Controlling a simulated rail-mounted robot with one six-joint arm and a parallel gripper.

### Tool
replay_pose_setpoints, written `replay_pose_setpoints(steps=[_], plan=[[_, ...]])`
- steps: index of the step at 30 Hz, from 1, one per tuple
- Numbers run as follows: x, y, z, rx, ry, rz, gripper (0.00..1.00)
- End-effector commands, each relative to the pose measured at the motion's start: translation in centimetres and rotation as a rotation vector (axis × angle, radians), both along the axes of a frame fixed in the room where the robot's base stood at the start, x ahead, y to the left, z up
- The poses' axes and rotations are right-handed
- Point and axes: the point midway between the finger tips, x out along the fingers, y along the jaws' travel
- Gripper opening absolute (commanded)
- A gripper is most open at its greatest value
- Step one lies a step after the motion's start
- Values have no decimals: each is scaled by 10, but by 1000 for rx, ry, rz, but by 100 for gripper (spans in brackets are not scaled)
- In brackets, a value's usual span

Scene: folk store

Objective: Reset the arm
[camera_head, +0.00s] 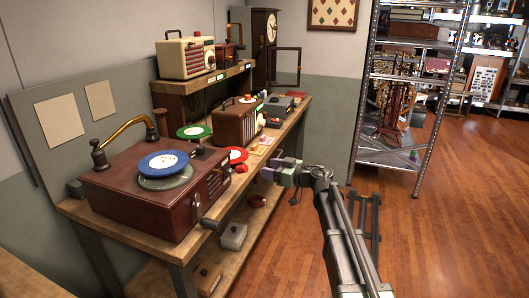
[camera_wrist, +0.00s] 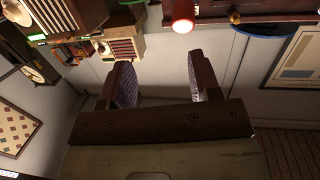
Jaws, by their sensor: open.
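My gripper (camera_head: 274,174) is at the end of my arm, off the right edge of the workbench (camera_head: 206,238), near the front record player. In the wrist view its two fingers (camera_wrist: 159,66) stand wide apart with nothing between them. The gripper is open and empty. In the head view the fingertips are small and hard to make out.
A brown record player (camera_head: 130,206) with a blue record (camera_head: 162,163) stands at the bench's front. A metal shelf (camera_head: 424,100) stands right; floor between is mostly clear.

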Motion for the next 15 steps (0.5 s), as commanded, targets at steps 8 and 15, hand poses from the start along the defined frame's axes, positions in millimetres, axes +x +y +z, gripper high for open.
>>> replay_pose_setpoints(steps=[8,15], plan=[[18,-146,27,-173,-196,-1019,57],[-156,-198,-65,-633,712,-1308,57]])
